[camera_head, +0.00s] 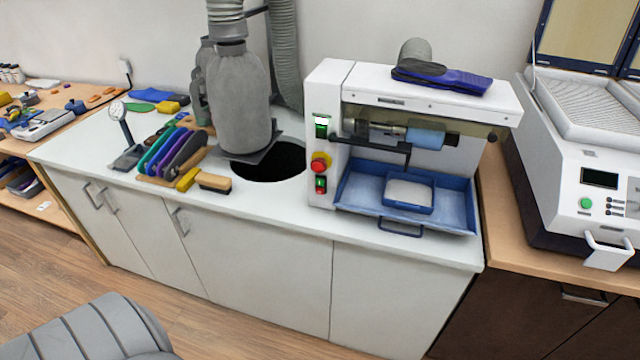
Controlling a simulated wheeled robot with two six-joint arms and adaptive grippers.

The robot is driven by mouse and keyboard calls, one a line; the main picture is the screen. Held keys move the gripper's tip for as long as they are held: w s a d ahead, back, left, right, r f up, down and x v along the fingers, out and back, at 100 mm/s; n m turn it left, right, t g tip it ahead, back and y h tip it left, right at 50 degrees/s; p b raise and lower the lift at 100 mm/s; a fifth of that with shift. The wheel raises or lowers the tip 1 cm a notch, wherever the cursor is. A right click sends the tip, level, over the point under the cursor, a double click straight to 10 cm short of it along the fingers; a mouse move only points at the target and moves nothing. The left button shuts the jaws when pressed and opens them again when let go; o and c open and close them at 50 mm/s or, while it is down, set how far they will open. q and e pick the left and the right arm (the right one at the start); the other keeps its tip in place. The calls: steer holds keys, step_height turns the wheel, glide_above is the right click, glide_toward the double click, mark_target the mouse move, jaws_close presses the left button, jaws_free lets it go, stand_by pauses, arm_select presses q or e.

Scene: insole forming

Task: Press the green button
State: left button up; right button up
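Several green controls show in the head view. A round green button (586,203) is on the front panel of the white machine at the right (561,170), left of several small buttons and below a dark display. The white grinding machine (345,80) in the middle has a green switch (321,126) high on its left front. Lower on that panel are a red mushroom knob (319,163) on yellow and a small green-and-red switch (320,184). I cannot tell whether any button is pressed. Neither of my grippers is in view.
A white handle (608,250) juts out below the right machine's panel. A blue tray (455,205) sits in the grinder, with a blue insole (442,77) on top. Tools and a grey dust hose column (238,105) stand left. A grey ribbed seat-like shape (90,330) is bottom left.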

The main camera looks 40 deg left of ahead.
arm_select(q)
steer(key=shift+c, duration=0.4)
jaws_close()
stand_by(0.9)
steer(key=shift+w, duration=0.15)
